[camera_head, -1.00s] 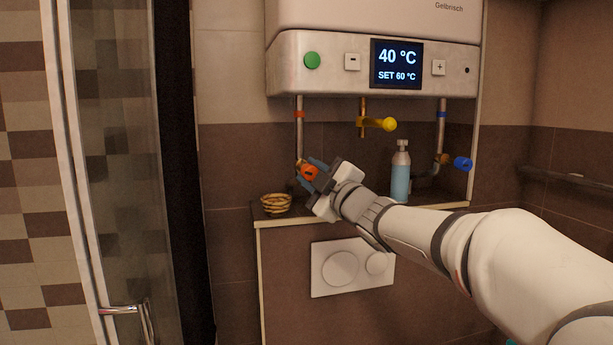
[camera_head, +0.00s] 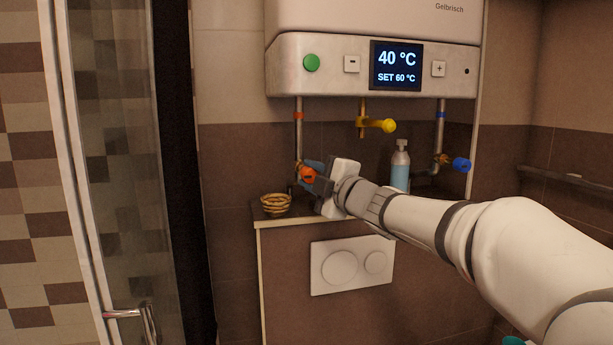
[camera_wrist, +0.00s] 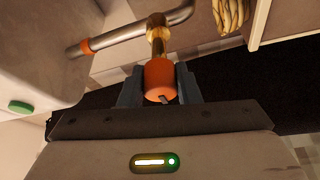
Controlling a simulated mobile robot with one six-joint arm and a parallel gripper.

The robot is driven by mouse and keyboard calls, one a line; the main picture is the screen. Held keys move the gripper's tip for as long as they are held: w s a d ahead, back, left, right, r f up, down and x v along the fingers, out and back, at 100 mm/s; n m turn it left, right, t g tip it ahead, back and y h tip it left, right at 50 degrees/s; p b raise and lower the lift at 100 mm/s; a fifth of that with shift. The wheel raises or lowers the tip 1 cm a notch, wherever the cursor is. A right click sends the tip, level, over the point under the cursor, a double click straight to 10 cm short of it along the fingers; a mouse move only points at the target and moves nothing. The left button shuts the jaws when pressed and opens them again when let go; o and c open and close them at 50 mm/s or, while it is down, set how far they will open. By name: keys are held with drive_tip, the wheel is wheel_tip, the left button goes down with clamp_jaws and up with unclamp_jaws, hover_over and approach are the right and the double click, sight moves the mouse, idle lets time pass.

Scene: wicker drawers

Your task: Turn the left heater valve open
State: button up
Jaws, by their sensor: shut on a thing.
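The left heater valve has an orange-red knob (camera_head: 308,175) on a brass fitting at the lower end of the left pipe (camera_head: 299,140), under the water heater (camera_head: 375,65). In the wrist view the orange knob (camera_wrist: 160,78) sits between the two dark fingers of my gripper (camera_wrist: 159,88), with the brass stem (camera_wrist: 157,35) beyond it. My gripper (camera_head: 312,175) is shut on the knob, with one finger on each side. Part of the knob is hidden by the fingers in the head view.
A yellow valve (camera_head: 387,126) hangs at the middle and a blue valve (camera_head: 461,165) at the right. A glass door (camera_head: 120,150) is at the left.

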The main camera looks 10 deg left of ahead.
drive_tip(key=shift+a+f, duration=0.1)
drive_tip(key=shift+f, duration=0.1)
drive_tip(key=o, duration=0.5)
drive_tip(key=shift+s, duration=0.1)
drive_tip(key=o, duration=0.4)
drive_tip(key=shift+s+a+r, duration=0.1)
drive_tip(key=shift+c, duration=0.2)
drive_tip(key=shift+o, duration=0.6)
drive_tip(key=v, duration=0.7)
drive_tip(key=shift+s+d, duration=0.2)
drive_tip(key=shift+d, duration=0.15)
